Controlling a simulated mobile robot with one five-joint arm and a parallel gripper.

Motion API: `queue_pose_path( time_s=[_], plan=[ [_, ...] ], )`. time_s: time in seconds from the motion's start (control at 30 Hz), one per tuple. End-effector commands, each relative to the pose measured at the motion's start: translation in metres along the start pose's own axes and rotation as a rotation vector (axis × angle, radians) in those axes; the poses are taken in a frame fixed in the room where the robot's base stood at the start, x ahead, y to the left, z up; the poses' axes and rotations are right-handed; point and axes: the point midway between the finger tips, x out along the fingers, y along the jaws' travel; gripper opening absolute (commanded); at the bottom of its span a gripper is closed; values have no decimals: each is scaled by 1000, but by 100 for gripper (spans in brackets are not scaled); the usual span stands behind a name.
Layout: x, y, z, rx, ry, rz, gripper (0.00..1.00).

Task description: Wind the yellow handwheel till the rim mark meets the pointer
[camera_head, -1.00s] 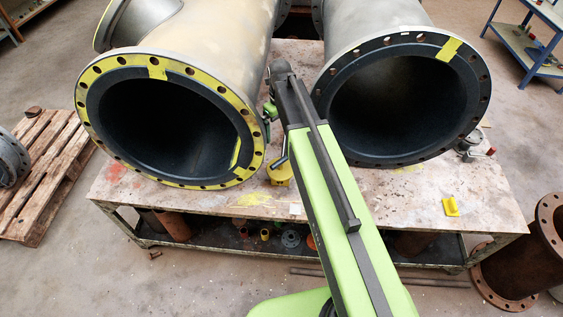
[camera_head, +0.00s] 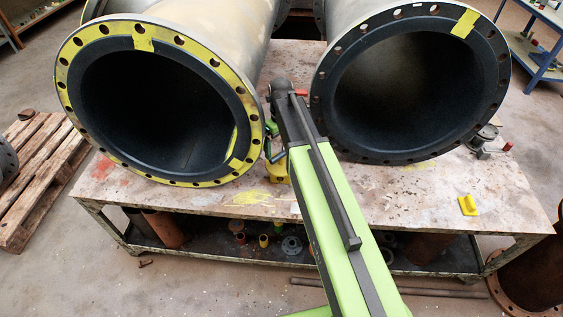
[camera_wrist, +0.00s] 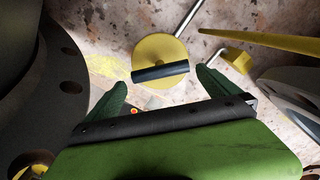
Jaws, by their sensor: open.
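A yellow disc (camera_wrist: 152,50), which looks like the handwheel, lies ahead of my gripper (camera_wrist: 161,77) in the wrist view. A dark cylindrical grip (camera_wrist: 160,72) crosses the disc's near side, between my fingertips in the picture. My green fingers are spread, one on either side, and I see no contact. In the head view a yellow part (camera_head: 279,175) shows low on the bench beside my gripper (camera_head: 272,145), partly hidden by my arm. I cannot make out the rim mark. A yellow block with a grey rod (camera_wrist: 237,60) sits right of the disc; I cannot tell whether it is the pointer.
Two large lined pipes, left (camera_head: 150,100) and right (camera_head: 410,85), flank my arm on the bench (camera_head: 420,195). A dark flange (camera_wrist: 62,95) is close on the left in the wrist view. A yellow bracket (camera_head: 467,205) lies at the bench's right.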

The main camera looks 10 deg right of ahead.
Motion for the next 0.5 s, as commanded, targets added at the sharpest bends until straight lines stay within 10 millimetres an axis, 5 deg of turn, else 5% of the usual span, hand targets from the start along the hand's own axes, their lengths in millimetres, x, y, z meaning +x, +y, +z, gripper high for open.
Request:
queue_pose_path(
  time_s=[0.03,0.13,0.5],
  plan=[
    [21,0,0,0,0,0,100],
    [33,0,0,0,0,0,100],
    [35,-1,0,1,0,0,97]
  ],
)
